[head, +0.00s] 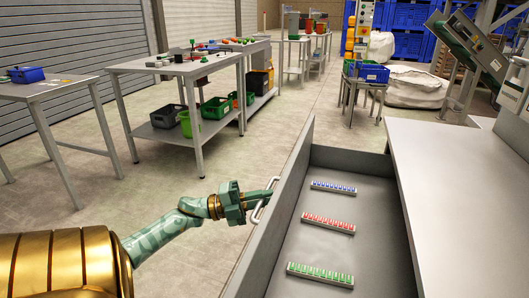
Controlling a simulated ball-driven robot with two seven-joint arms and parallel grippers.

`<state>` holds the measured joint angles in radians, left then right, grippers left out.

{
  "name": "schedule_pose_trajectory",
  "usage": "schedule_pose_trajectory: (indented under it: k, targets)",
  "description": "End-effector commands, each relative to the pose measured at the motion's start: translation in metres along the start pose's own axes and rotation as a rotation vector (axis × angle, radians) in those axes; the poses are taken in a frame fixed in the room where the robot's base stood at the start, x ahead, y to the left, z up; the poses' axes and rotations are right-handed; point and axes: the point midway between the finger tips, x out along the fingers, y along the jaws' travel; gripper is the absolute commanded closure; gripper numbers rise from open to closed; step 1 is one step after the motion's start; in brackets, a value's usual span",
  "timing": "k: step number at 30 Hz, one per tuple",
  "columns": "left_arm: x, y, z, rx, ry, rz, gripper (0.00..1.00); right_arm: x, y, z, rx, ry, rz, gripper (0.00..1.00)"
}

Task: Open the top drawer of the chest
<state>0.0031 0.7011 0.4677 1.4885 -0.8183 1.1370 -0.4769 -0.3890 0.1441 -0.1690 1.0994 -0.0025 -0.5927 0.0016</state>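The chest (470,180) stands at the right, its pale grey top showing. Its drawer (377,200) is pulled out toward the left, and I look down into it. On the drawer's front panel (281,190) is a pale bar handle (257,213). My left gripper (266,195), green with a gold wrist ring, reaches in from the left with its fingertips at the handle, seemingly touching it. I cannot tell whether the fingers are closed on it. My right gripper is not in view.
In the drawer lie a blue strip (334,187), a red strip (328,223) and a green strip (320,274). A workbench (180,68) with bins below stands behind, another table (50,88) at the far left. The floor left of the drawer is clear.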

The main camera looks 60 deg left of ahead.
Motion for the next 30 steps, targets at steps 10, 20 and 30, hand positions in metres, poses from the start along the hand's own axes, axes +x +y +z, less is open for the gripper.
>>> schedule_pose_trajectory:
  k: [10, 20, 30]
  targets:
    - [0.0, 0.001, 0.0, -0.001, 0.0, 0.002, 0.66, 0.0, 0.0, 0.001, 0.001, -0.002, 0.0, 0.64]
    - [-0.033, -0.001, 0.0, -0.002, -0.003, 0.003, 0.66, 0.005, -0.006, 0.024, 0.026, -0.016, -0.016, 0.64]
    - [-0.124, 0.001, 0.0, -0.003, -0.003, 0.005, 0.66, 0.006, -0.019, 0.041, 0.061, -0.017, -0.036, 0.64]
